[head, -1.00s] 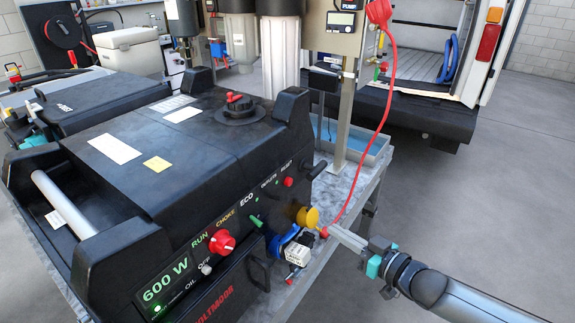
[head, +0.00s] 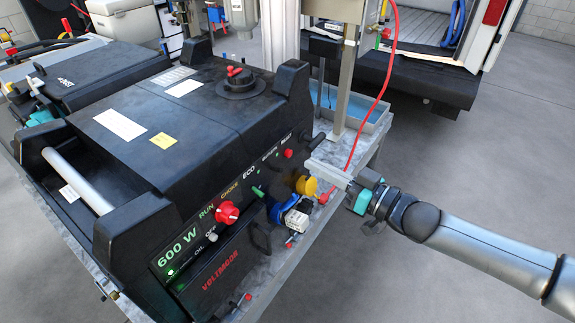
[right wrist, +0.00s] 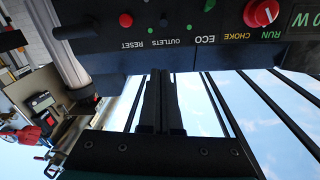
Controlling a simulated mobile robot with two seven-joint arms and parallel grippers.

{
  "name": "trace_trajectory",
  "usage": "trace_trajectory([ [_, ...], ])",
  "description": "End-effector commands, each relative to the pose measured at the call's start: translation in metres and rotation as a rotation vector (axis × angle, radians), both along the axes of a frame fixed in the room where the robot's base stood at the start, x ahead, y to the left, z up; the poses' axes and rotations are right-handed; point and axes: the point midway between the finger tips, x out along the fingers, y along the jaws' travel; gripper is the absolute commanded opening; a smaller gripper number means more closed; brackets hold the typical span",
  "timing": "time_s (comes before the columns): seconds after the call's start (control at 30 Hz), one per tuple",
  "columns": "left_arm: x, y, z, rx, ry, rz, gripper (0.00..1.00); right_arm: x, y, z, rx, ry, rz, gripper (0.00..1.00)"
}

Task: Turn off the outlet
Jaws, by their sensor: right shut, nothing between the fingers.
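The black generator (head: 130,110) stands on a metal-topped bench, its control panel facing the right and front. The OUTLETS label (right wrist: 176,42) shows in the right wrist view between RESET and ECO. A small knob (right wrist: 163,21) is beside that label; its setting is too small to tell. In the head view that knob is hard to make out. My right gripper (head: 311,164) is shut and empty, just off the panel's right end, near the red RESET button (head: 287,153). In the right wrist view its closed fingers (right wrist: 160,75) point toward the OUTLETS label, apparently without touching. My left gripper is not in view.
A yellow plug (head: 306,186), a blue plug (head: 280,210) and a white plug (head: 296,221) stick out below the panel. A red cable (head: 375,110) hangs beside my right gripper. The green ECO lever (head: 258,191) and red choke knob (head: 226,213) also protrude. Floor at right is clear.

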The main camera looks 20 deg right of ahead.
Motion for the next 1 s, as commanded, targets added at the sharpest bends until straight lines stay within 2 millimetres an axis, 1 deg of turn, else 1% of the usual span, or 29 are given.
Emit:
trace_trajectory([
  [0.1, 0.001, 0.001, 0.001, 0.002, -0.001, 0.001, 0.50, 0.012, 0.008, 0.003, 0.001, -0.006, 0.001, 0.00],
  [0.7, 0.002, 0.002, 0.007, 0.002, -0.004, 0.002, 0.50, 0.074, 0.052, 0.003, 0.000, -0.003, 0.002, 0.00],
  [0.73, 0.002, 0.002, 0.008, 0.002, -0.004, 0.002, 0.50, 0.069, 0.050, -0.007, -0.001, 0.005, 0.000, 0.00],
  [0.8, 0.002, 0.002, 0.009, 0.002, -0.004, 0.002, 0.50, 0.065, 0.049, -0.018, 0.000, 0.005, 0.000, 0.00],
  [1.0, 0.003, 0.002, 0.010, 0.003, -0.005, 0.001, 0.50, 0.058, 0.048, -0.033, -0.001, 0.001, 0.000, 0.00],
])
